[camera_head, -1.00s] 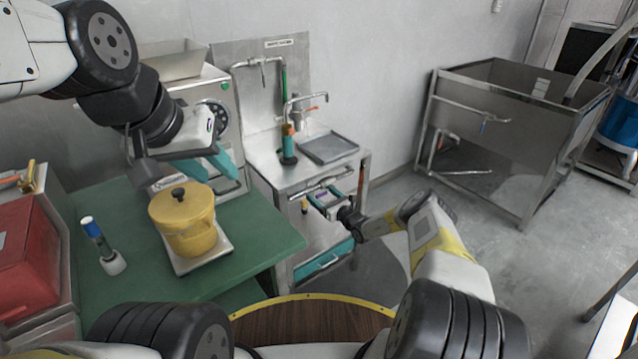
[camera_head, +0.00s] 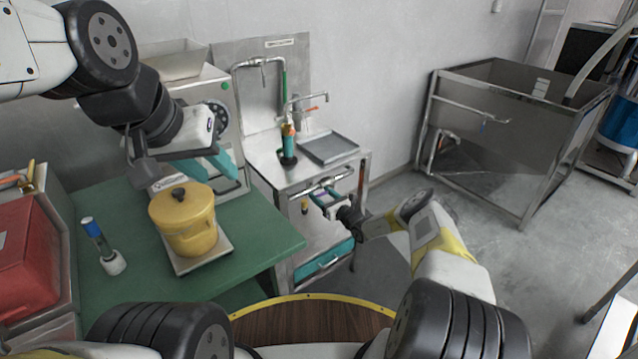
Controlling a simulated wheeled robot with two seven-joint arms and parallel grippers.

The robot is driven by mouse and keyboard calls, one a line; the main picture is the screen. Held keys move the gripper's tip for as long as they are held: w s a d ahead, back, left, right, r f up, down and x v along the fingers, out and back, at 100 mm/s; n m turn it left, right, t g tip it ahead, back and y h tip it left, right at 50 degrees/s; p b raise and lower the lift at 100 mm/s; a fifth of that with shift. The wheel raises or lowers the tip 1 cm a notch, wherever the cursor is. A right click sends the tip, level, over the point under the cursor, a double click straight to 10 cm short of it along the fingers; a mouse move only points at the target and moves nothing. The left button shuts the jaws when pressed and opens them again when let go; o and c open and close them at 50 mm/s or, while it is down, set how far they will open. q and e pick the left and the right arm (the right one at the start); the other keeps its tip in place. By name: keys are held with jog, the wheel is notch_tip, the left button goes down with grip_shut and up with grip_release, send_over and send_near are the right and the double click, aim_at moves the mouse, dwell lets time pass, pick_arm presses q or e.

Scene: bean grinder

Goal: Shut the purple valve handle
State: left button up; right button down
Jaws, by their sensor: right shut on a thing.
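A metal pipe with a valve (camera_head: 326,184) runs along the front of the steel sink cabinet. The purple valve handle (camera_head: 318,196) sits at this pipe, small and mostly covered by my right gripper.
The yellow pot (camera_head: 185,225) stands on a scale on the green table (camera_head: 130,280). A tray (camera_head: 328,147) and a teal bottle (camera_head: 288,148) are on the cabinet top. A steel tank (camera_head: 500,160) stands at right.

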jog(key=shift+w+d+r+m, duration=0.15)
jog(key=shift+r+m, duration=0.65)
jog(key=shift+m, duration=0.4)
jog(key=shift+w+d+r+m, duration=0.2)
jog(key=shift+r+m, duration=0.35)
jog(key=shift+m, duration=0.45)
jog(key=shift+w+d+r+m, duration=0.1)
jog(key=shift+d+r+m, duration=0.3)
jog(key=shift+m, duration=0.6)
jog(key=shift+a+r, duration=0.15)
jog(key=shift+c, duration=2.1)
grip_release()
jog(key=shift+s, duration=0.1)
